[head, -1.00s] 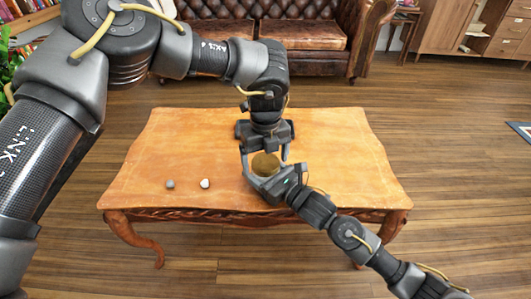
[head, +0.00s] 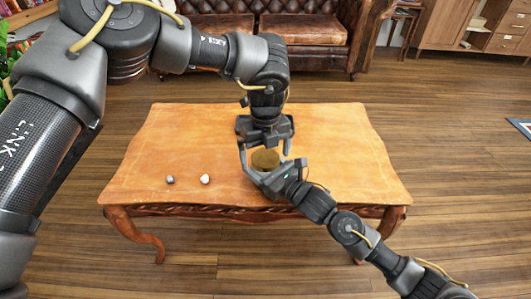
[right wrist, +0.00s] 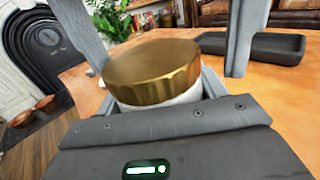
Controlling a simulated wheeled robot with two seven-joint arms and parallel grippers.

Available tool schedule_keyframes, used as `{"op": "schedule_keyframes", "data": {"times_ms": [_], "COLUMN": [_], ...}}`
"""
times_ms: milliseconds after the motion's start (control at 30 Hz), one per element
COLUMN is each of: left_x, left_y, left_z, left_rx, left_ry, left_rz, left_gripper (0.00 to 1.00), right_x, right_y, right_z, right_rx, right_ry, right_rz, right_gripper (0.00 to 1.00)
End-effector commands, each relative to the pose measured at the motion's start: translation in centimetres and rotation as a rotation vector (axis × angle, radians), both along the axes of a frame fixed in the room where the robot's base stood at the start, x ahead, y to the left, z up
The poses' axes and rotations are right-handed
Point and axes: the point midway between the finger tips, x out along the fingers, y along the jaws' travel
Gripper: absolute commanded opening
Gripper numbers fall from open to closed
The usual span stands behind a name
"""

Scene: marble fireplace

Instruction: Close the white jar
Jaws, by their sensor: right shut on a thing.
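The white jar (right wrist: 190,95) stands on the table; a gold lid (right wrist: 155,70) is on top of it. The lid also shows in the head view (head: 265,159). My right gripper (head: 267,173) is shut around the jar body from the front right. My left gripper (head: 265,156) points down from above with its two fingers spread on either side of the lid.
The orange wooden table (head: 340,165) is mostly clear. Two small pebble-like objects (head: 205,179) lie left of the jar. A dark tray-like shape (right wrist: 265,47) is behind the jar. A leather sofa (head: 303,28) stands beyond the table.

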Motion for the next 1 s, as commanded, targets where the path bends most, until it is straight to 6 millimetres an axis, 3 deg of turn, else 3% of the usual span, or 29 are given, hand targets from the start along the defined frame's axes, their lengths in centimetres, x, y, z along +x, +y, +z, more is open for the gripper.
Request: {"op": "schedule_keyframes", "data": {"times_ms": [333, 800, 1000], "left_x": [0.1, 0.1, 0.0], "left_y": [0.0, 0.0, 0.0], "left_z": [1.0, 9.8, 11.7], "left_rx": [-0.001, 0.000, 0.000], "left_ry": [-0.003, -0.002, -0.001], "left_rz": [0.000, 0.002, 0.001], "left_gripper": [0.97, 0.97, 0.97], "right_x": [0.0, 0.0, 0.0], "right_y": [0.0, 0.0, 0.0], "right_z": [0.0, 0.0, 0.0], "right_rx": [-0.001, -0.001, -0.001], "right_ry": [-0.001, -0.001, -0.001], "right_rz": [-0.001, -0.001, -0.001], "right_gripper": [0.06, 0.06, 0.06]}}
